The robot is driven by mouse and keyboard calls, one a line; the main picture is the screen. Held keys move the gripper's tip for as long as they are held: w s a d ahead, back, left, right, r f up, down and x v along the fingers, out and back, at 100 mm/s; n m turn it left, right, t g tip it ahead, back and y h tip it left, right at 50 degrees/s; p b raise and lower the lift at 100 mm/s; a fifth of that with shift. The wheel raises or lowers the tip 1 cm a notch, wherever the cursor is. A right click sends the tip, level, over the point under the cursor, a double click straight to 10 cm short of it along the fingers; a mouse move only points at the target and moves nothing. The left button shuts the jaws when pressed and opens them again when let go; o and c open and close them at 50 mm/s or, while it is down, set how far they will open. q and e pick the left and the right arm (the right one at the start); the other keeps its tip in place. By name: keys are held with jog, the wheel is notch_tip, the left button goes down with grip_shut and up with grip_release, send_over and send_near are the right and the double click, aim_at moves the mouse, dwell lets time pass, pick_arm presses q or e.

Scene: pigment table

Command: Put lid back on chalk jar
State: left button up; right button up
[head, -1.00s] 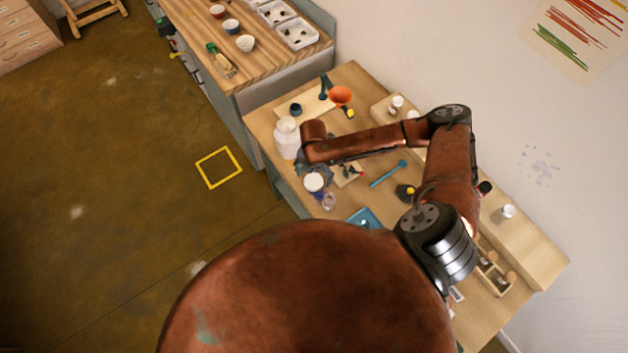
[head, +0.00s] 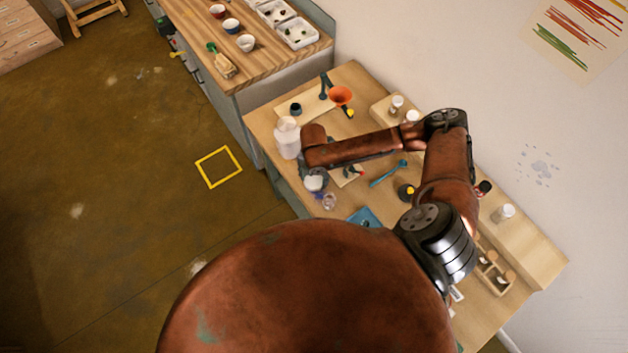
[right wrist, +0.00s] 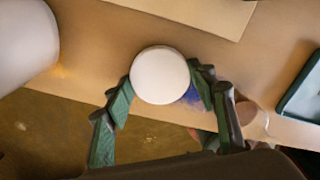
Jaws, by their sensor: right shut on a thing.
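A white round lid (right wrist: 160,75) sits between the two fingers of my right gripper (right wrist: 163,95) in the right wrist view. The gripper is shut on it. In the head view the lid (head: 314,184) shows just below my right gripper (head: 318,172), near the table's left edge. Whether a jar stands under the lid is hidden. A large white container (head: 288,140) stands behind it and shows at the left of the wrist view (right wrist: 22,45); I cannot tell if it is the chalk jar. My left gripper is not in view.
A clear glass object (head: 329,201) stands close beside the lid, with a blue-purple patch (right wrist: 191,95) near it. The table's edge is close to the gripper.

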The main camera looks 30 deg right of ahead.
jog(key=shift+r, duration=0.1)
jog(key=shift+r, duration=0.2)
notch_tip(320, 180, up, 2)
jog(key=shift+w+r+b, duration=0.1)
jog(key=shift+r+b, duration=0.05)
jog(key=shift+b, duration=0.2)
jog(key=s+a+r, duration=0.4)
jog(key=s+r, duration=0.1)
jog(key=s+a+r, duration=0.5)
jog(key=shift+s+a, duration=0.2)
jog(key=shift+s, duration=0.1)
jog(key=shift+w, duration=0.1)
